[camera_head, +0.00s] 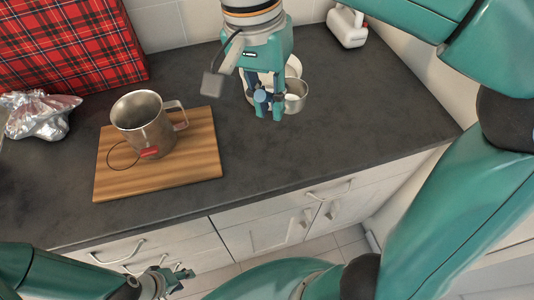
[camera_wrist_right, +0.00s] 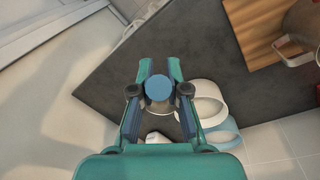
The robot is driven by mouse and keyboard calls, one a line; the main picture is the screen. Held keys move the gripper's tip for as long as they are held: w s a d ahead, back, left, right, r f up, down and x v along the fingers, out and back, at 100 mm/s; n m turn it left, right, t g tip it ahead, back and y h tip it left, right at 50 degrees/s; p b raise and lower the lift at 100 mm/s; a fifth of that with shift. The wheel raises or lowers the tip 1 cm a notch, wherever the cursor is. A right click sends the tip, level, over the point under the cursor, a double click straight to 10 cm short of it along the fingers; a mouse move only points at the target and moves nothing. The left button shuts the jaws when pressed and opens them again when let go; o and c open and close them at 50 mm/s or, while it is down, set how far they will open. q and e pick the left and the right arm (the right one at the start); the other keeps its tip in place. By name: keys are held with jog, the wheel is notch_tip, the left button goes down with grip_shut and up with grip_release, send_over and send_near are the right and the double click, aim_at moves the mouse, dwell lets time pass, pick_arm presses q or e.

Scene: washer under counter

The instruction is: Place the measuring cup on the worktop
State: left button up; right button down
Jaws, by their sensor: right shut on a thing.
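My right gripper (camera_head: 268,108) points down over the dark worktop (camera_head: 340,110). It is shut on a blue round-ended handle (camera_wrist_right: 159,88), which shows between the fingers in the wrist view. A small metallic measuring cup (camera_head: 296,94) shows beside the fingers in the head view and appears to belong to this handle. The fingers partly hide it, and I cannot tell whether it touches the worktop. My left gripper (camera_head: 168,280) is low at the front, below the counter edge and away from the cup. Its finger opening is unclear.
A steel mug (camera_head: 143,125) stands on a wooden board (camera_head: 195,155) to the left. A white cup (camera_wrist_right: 209,103) and a pale blue cup (camera_wrist_right: 224,134) are close to my right gripper. Foil (camera_head: 40,117), a plaid box (camera_head: 70,40) and a white object (camera_head: 347,27) stand further off. The front right worktop is clear.

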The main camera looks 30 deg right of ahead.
jog(key=f, duration=0.8)
jog(key=f+b, duration=0.1)
jog(key=f, duration=0.8)
jog(key=shift+w+a+f+b, duration=0.1)
jog(key=shift+a+f+b, duration=0.1)
jog(key=shift+b, duration=0.1)
jog(key=c, duration=1.2)
grip_release()
jog(key=shift+o, duration=0.2)
jog(key=shift+r, duration=0.15)
notch_tip(320, 180, up, 12)
jog(key=w+a+p, duration=0.1)
jog(key=shift+a+f, duration=0.1)
jog(key=shift+f, duration=0.1)
